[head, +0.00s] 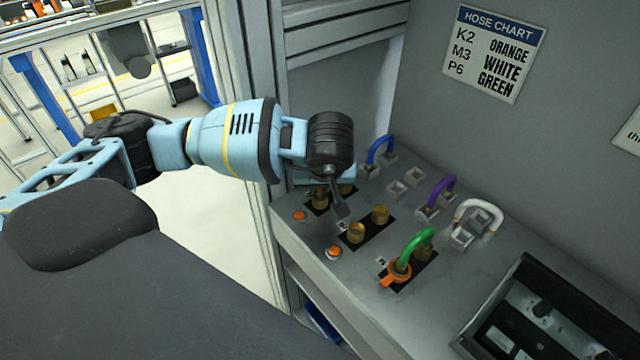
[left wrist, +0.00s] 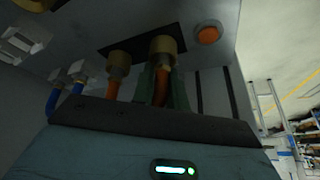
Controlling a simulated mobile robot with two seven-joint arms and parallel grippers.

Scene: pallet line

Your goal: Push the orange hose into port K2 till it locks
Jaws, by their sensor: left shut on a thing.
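My left gripper (left wrist: 163,88) is shut on one end of the orange hose (left wrist: 161,86), with a finger on each side. That end meets a brass port (left wrist: 164,46); I cannot tell how deep it sits. The hose's other end (left wrist: 112,84) meets the brass port beside it (left wrist: 120,58). In the head view my left gripper (head: 340,207) is over the far-left port pair, partly covering a brass port (head: 320,199), and the hose is hidden. The hose chart (head: 497,50) pairs K2 with orange. No port labels are readable. My right gripper is not in view.
Two empty-looking brass ports (head: 380,214) stand nearer. A green hose (head: 414,243) bridges the nearest pair. Blue (head: 380,148), purple (head: 441,187) and white (head: 480,210) hoses sit in holders behind. A dark tray (head: 520,265) stands at right. Orange buttons (head: 300,215) line the panel's left edge.

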